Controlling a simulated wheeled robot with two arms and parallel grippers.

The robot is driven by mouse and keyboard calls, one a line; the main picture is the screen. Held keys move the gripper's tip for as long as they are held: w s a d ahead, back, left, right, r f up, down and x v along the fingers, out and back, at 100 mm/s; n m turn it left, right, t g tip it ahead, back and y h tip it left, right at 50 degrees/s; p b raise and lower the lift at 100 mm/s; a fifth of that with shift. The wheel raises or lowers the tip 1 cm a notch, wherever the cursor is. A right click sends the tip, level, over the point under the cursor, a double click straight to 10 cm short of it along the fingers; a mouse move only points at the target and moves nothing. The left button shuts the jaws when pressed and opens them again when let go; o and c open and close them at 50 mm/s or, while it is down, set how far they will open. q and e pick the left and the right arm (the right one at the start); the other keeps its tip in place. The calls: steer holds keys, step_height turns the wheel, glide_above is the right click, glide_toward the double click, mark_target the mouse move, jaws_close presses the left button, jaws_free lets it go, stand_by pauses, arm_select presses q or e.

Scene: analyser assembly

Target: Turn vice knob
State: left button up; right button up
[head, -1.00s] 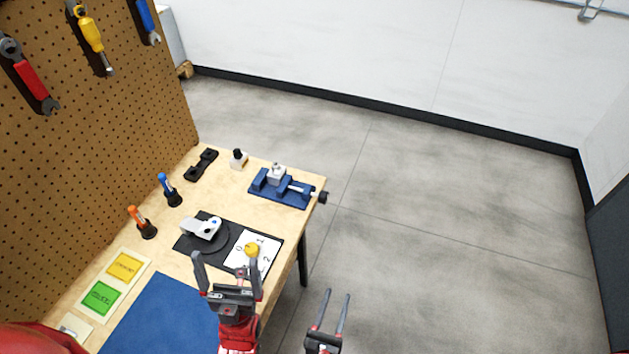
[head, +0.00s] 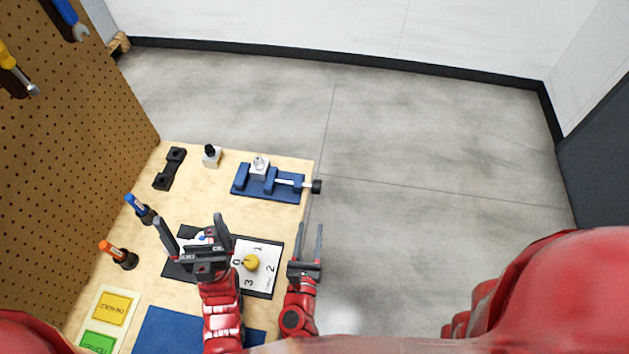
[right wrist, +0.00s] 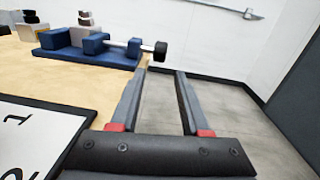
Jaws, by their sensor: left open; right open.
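The blue vice (head: 268,184) lies near the table's far right corner with a white-grey block (head: 260,165) in it. Its black knob (head: 317,187) sits at the right end of a silver screw and overhangs the table edge. In the right wrist view the knob (right wrist: 160,51) is ahead, just above and between the fingertips' line, still apart from them. My right gripper (head: 306,231) is open and empty, at the table's right edge, nearer than the knob. My left gripper (head: 190,222) is open above the black mat, partly hiding a grey-white part there.
A card with digits and a yellow knob (head: 251,262) lies on the black mat. A black bracket (head: 169,168) and a small white block with black top (head: 212,156) stand left of the vice. Orange and blue drivers stand at left by the pegboard (head: 70,150). Floor right of the table is clear.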

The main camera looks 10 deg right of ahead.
mark_target(315, 193)
steer(key=p+x, duration=0.2)
steer(key=x, duration=1.2)
steer(key=shift+w+d, duration=0.15)
steer(key=shift+w, duration=0.05)
jaws_close()
